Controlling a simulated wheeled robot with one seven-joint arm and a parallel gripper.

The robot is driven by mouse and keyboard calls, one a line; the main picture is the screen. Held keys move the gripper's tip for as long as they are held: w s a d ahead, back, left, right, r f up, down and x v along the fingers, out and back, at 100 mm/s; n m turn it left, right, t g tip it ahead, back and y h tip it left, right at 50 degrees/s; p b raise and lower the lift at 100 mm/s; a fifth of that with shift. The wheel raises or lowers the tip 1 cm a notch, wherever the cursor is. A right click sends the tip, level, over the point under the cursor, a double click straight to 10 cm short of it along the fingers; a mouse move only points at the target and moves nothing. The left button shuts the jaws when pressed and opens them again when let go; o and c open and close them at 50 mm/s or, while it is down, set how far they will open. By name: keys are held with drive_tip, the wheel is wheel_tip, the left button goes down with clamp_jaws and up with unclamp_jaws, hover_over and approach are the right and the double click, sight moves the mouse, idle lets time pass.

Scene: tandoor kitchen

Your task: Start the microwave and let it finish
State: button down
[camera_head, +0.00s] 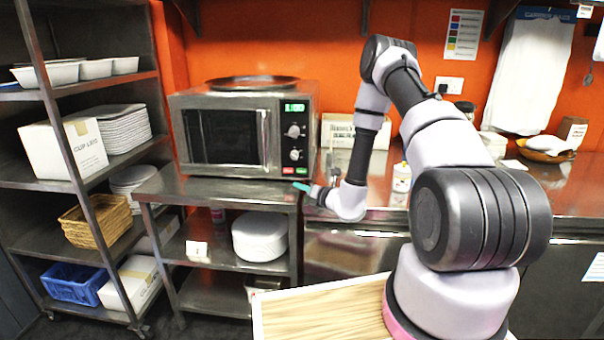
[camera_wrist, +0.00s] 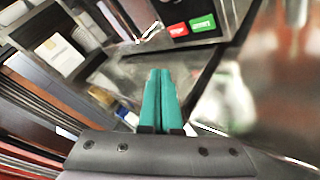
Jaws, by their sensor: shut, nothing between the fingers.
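The microwave (camera_head: 222,135) stands on a steel shelf unit, its door closed, with a lit green display (camera_head: 295,107) and two knobs below it. Under the knobs are a red button (camera_head: 260,169) and a green button (camera_head: 288,170). In the wrist view the red button (camera_wrist: 178,30) and green button (camera_wrist: 203,23) show at the top. My gripper (camera_head: 301,186) is just below and right of the green button in the head view, apart from the panel. In the wrist view its teal fingers (camera_wrist: 157,75) are together and empty, below the buttons.
A steel counter (camera_head: 390,222) runs right of the microwave, with a box and jars at the back. A shelf rack (camera_head: 45,100) with dishes and boxes stands at the left. A pan (camera_head: 252,82) lies on the microwave.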

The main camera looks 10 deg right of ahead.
sight(302, 171)
drive_tip(key=shift+w+d, duration=0.45)
drive_tip(key=shift+w, duration=0.95)
drive_tip(key=shift+w+d, duration=0.45)
drive_tip(key=shift+w, duration=1)
drive_tip(key=shift+w+d, duration=0.45)
drive_tip(key=shift+w, duration=0.95)
drive_tip(key=shift+w, duration=0.15)
drive_tip(key=shift+w+d, duration=0.1)
drive_tip(key=shift+w, duration=0.1)
